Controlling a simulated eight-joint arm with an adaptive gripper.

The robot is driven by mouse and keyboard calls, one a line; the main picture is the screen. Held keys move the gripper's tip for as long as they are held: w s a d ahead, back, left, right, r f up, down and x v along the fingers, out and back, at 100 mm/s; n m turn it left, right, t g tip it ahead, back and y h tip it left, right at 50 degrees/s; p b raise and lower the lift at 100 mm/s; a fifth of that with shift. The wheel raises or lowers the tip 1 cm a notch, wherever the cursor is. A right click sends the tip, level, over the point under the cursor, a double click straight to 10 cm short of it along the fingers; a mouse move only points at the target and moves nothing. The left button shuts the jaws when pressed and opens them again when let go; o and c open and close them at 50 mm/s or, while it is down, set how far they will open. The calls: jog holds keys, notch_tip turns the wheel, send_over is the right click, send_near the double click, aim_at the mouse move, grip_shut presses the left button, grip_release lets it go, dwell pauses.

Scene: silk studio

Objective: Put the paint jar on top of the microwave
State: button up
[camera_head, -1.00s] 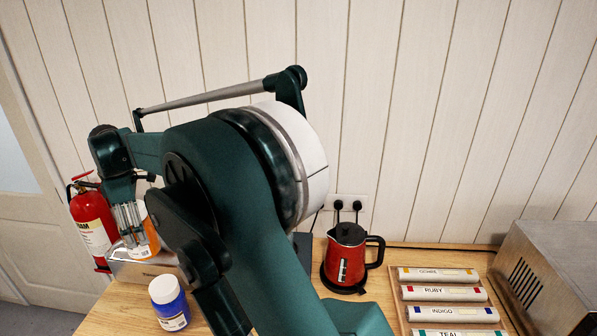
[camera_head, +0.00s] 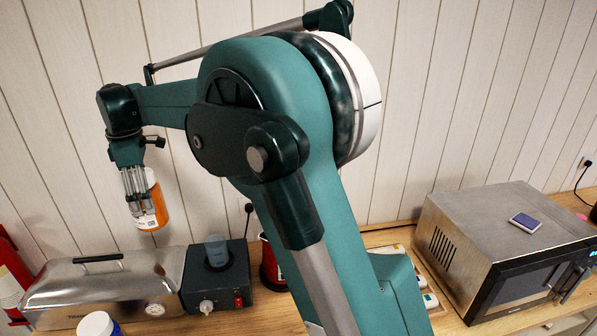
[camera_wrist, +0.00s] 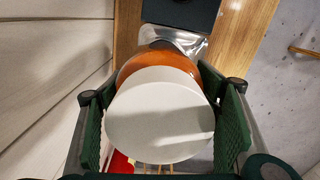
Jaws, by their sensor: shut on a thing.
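The paint jar (camera_head: 152,212) is orange with a white lid and a white label. My gripper (camera_head: 138,203) is shut on it and holds it in the air at the left, above the steel box. In the wrist view the jar's white lid (camera_wrist: 160,115) fills the space between the two green finger pads. The microwave (camera_head: 505,245) stands at the far right of the bench, with a steel body and dark door. A small dark blue flat box (camera_head: 525,222) lies on its top. The rest of the top is bare.
A steel box with a black handle (camera_head: 100,285) and a black device with a beaker (camera_head: 218,280) stand on the bench at left. A blue jar with white lid (camera_head: 97,325) is in front. The red kettle (camera_head: 270,265) is mostly hidden behind my arm.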

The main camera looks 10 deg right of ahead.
jog(key=w+d+r+m+p, duration=0.15)
jog(key=d+r, duration=0.25)
jog(key=d, duration=0.8)
jog(key=w+d+r+m, duration=0.2)
jog(key=d+r, duration=0.1)
jog(key=d, duration=0.8)
jog(key=w+d+r+m+p, duration=0.1)
jog(key=d+r, duration=0.3)
jog(key=d, duration=0.8)
jog(key=w+d+m+p, duration=0.1)
jog(key=w+d+m, duration=0.1)
jog(key=d, duration=1.5)
jog(key=w+d+m+p, duration=0.1)
jog(key=w+d, duration=0.1)
jog(key=d, duration=1.6)
jog(key=s+d+f+m, duration=0.1)
jog(key=s+d, duration=0.1)
jog(key=d, duration=1.1)
jog(key=s+d+f+m, duration=0.1)
jog(key=s+d, duration=0.2)
jog(key=d, duration=1.1)
jog(key=s+d, duration=0.6)
jog(key=d, duration=0.6)
jog(key=s+d+f+m+p, duration=0.1)
jog(key=s+d, duration=0.5)
jog(key=d, duration=0.6)
jog(key=shift+s, duration=0.35)
jog(key=shift+f, duration=0.15)
jog(key=shift+f+p, duration=0.55)
jog(key=shift+f, duration=2.3)
